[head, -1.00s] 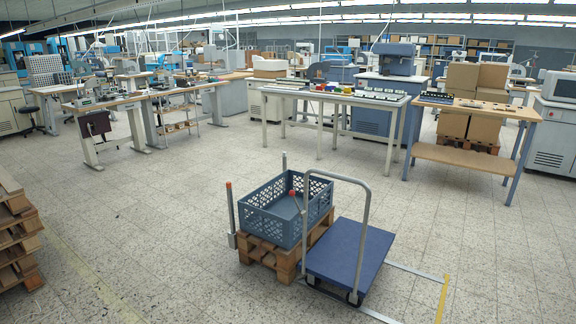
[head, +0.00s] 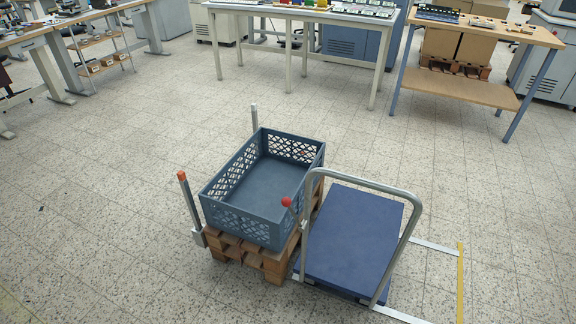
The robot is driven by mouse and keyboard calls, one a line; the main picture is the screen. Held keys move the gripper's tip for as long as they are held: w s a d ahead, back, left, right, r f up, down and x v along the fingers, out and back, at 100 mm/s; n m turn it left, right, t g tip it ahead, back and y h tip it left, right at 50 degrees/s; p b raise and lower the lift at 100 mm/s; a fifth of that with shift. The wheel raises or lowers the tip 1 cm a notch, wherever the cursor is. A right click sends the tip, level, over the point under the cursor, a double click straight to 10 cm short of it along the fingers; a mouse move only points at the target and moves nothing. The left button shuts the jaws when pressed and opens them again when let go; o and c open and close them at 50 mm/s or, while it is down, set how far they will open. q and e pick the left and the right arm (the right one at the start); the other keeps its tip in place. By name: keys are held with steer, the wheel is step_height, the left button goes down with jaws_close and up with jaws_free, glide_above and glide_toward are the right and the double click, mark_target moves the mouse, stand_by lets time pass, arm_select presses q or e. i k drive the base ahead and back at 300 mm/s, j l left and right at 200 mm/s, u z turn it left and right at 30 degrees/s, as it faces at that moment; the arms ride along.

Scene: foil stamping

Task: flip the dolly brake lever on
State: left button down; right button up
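A red ball knob (head: 286,201) stands at the dolly's left side, in front of the crate's near right corner. It looks like the top of the brake lever, but its stem is thin and mostly lost against the crate, so its lever position cannot be told. Neither of my grippers is in view.
A blue-grey empty crate (head: 240,221) sits on a wooden pallet (head: 270,262) close against the dolly's left side. Upright posts (head: 189,205) stand beside the pallet. White and yellow floor strips (head: 461,285) lie to the right. Tables stand behind; open floor lies around.

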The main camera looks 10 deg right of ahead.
mark_target(286, 202)
steer(key=i+j+z, duration=0.1)
steer(key=i+z, duration=0.25)
steer(key=i+j+z, duration=0.7)
steer(key=i+l, duration=0.1)
